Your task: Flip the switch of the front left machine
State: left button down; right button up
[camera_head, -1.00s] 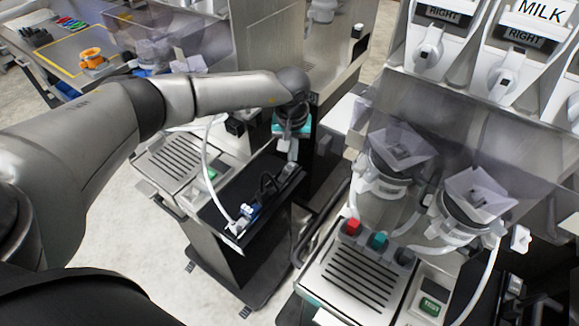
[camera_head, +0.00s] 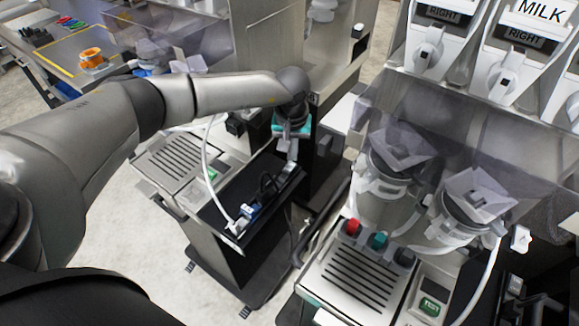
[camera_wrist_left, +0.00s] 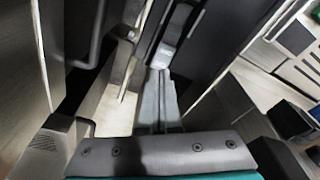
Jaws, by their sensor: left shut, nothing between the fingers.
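The left machine (camera_head: 236,245) has a black panel (camera_head: 225,190) on top and a grey drip tray (camera_head: 175,157) beside it. My left arm comes down over this machine's far end. My left gripper (camera_head: 290,160) points down there, below its teal band, close to the far right end of the black panel. In the left wrist view the fingers (camera_wrist_left: 158,90) are together and empty. A small light grey block (camera_wrist_left: 165,55) on a dark strip lies just past their tips. I cannot tell whether it is the switch or whether the fingers touch it. My right gripper is out of view.
A second machine with a drip tray (camera_head: 350,281), a red knob (camera_head: 352,228) and clear hoppers stands to the right. A white hose (camera_head: 208,165) and dark cables lie near the panel. A tall grey cabinet (camera_head: 267,45) stands behind my gripper. Bare floor shows at lower left.

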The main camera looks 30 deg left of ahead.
aim_at(291, 165)
pick_arm(q)
jog(key=shift+f+b, duration=0.85)
jog(key=shift+f, duration=0.1)
dwell(0.3)
jog(key=shift+r, duration=0.15)
jog(key=shift+r+p, duration=2.4)
jog(key=shift+r, duration=1.05)
jog(key=shift+s, duration=0.1)
